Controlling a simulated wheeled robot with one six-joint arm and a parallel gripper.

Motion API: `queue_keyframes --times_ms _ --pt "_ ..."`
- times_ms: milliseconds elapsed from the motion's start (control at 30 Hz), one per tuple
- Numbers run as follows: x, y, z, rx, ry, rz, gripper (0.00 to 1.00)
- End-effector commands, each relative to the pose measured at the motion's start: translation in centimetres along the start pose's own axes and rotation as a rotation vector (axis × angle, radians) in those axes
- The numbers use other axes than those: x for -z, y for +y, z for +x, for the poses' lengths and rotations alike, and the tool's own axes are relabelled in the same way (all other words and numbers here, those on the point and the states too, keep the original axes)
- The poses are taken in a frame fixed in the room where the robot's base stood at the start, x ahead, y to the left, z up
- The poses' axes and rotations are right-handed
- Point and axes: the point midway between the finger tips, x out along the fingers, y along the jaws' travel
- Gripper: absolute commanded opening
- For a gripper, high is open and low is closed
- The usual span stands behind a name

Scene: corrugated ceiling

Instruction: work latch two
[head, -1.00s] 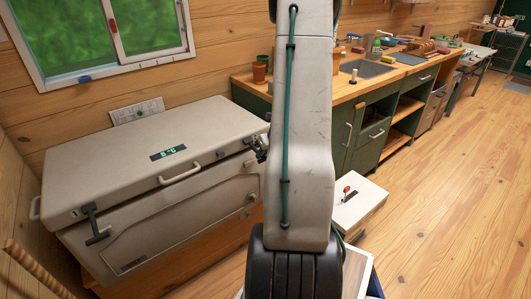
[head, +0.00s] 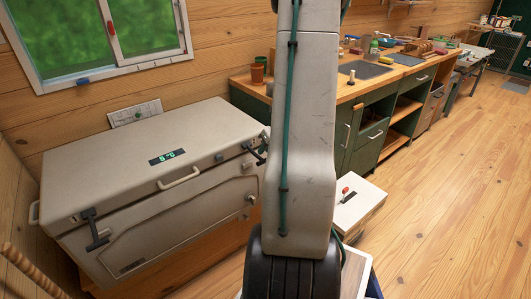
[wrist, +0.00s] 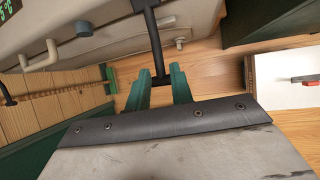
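The grey chest (head: 150,150) has two black latches on its front. The left latch (head: 96,232) hangs down over the front. The right latch (head: 257,152) stands out at the right front corner, next to my arm. In the wrist view the black latch bar (wrist: 151,35) runs down from the top edge and ends in a short crosspiece. My gripper (wrist: 160,72) has two green fingers spread apart, with this end in view between them. Whether they touch it is unclear. My arm hides the gripper in the head view.
The chest's pale handle (head: 179,178) sits on the lid front, beside a green display (head: 166,157). A white box with a red-knobbed lever (head: 357,205) stands right of my arm. A green workbench (head: 375,125) lines the back wall. Wooden floor (head: 450,200) is clear at the right.

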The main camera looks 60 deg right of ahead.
Motion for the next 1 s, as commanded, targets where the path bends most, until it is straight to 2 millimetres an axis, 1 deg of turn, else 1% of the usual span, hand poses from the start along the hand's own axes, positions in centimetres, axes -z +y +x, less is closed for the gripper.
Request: queue_keyframes --times_ms 33,100,200,300,900,1000 --pt "0.0 -0.1 -1.0 0.003 -0.002 -0.001 0.22" --pt "0.0 -0.1 -2.1 0.003 -0.001 0.0 0.22" --pt "0.0 -0.2 -3.1 0.003 0.0 0.001 0.22" --pt "0.0 -0.2 -3.7 0.002 0.001 0.001 0.22" --pt "0.0 -0.2 -3.8 0.001 0.002 0.0 0.22" --pt "0.0 -0.1 -3.8 -0.002 0.002 -0.033 0.22"
